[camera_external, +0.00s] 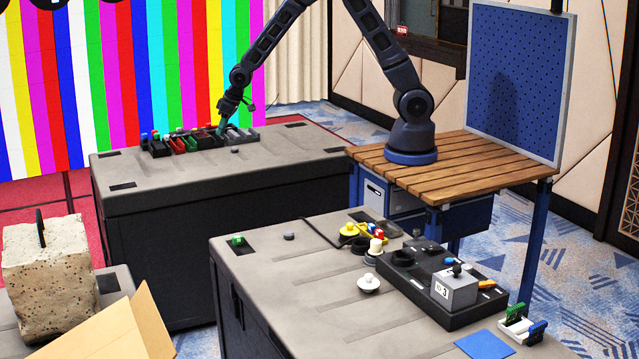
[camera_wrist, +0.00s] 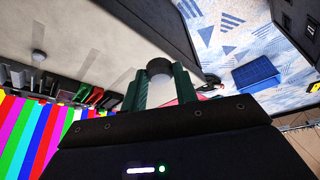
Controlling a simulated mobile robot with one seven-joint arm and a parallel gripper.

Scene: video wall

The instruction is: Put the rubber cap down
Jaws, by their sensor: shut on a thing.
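The rubber cap (camera_wrist: 160,67) looks like a dark, round piece with a grey face in the wrist view. My gripper (camera_wrist: 160,88) is shut on it, with one green finger on each side. In the external view my gripper (camera_external: 220,129) is at the far grey case (camera_external: 300,158), by the row of coloured parts near that case's back edge. The cap cannot be made out there. From these views I cannot tell whether the cap touches the case top.
A row of red, green and dark holders (camera_external: 185,143) stands by my gripper. A small dark puck (camera_external: 235,151) lies in front of it. The middle and right of the case top are clear. A nearer case (camera_external: 310,290) carries a black tray (camera_external: 425,285) and several small parts.

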